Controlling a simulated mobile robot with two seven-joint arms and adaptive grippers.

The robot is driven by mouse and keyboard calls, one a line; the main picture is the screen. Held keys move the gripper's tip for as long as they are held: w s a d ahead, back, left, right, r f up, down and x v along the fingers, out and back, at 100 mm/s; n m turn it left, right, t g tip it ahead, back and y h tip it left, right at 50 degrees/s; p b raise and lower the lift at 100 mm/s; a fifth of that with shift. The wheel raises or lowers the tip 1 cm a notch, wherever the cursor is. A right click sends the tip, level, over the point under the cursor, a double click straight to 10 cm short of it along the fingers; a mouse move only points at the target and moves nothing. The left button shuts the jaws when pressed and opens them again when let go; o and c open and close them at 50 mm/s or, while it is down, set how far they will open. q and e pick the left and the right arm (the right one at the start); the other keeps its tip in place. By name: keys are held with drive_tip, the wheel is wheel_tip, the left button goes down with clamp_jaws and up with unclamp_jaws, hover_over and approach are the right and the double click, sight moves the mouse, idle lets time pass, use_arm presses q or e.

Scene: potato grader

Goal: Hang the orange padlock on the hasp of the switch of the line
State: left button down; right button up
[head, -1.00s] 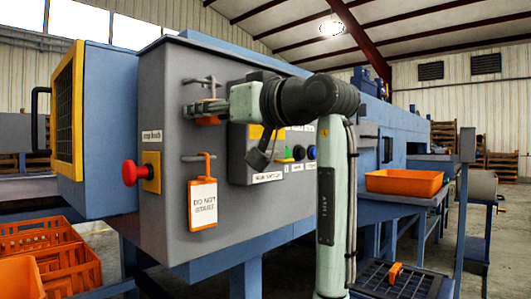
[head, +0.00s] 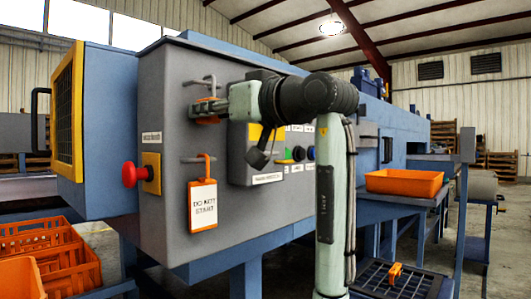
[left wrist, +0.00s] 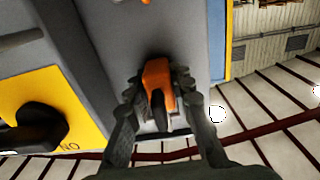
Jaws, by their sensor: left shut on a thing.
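The orange padlock (head: 207,120) is between the fingers of my left gripper (head: 208,108), by the upper hook (head: 199,81) on the grey panel. In the left wrist view the padlock (left wrist: 158,82) lies between both fingers of my gripper (left wrist: 155,95), which is shut on it. Whether it still touches the hook cannot be told. The switch (head: 258,148), a yellow plate with a black handle, is to the right of the gripper; its yellow plate (left wrist: 50,90) fills the left of the wrist view. Its hasp cannot be made out. My right gripper is not in view.
An orange-topped "do not start" tag (head: 202,205) hangs on the lower hook. A red stop button (head: 130,174) is at the left, coloured buttons (head: 298,153) at the right. An orange tray (head: 404,183) and a small orange object (head: 396,272) are farther right.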

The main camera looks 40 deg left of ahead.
use_arm(q)
drive_tip(key=shift+r+p, duration=0.5)
drive_tip(key=shift+r, duration=0.35)
drive_tip(key=d, duration=0.9)
drive_tip(key=shift+s, duration=0.4)
